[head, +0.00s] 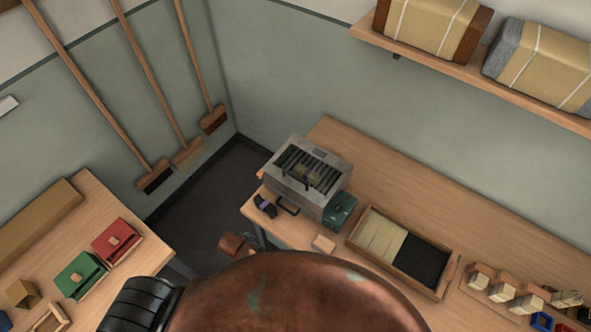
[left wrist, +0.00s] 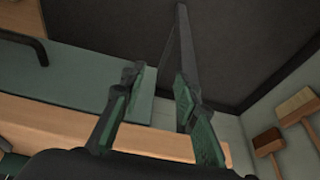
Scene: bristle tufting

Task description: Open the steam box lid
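The steam box (head: 322,201) is a grey metal box at the left end of the right-hand bench in the head view. Its top shows dark slats in a metal frame, with a small tan and dark thing in the middle. I see no raised lid. A black handle also shows at the upper left of the left wrist view (left wrist: 40,50). My left gripper (left wrist: 158,80) is open and empty, its green-padded fingers apart, with that handle off to the left. My right gripper is not in view.
A teal unit (head: 341,210) adjoins the box. A wooden tray (head: 352,240) with tan and black bristles lies to its right. Brooms (head: 187,152) hang on the wall, with dark floor below. A second bench (head: 110,196) holds red and green boxes. Bare wood lies behind the tray.

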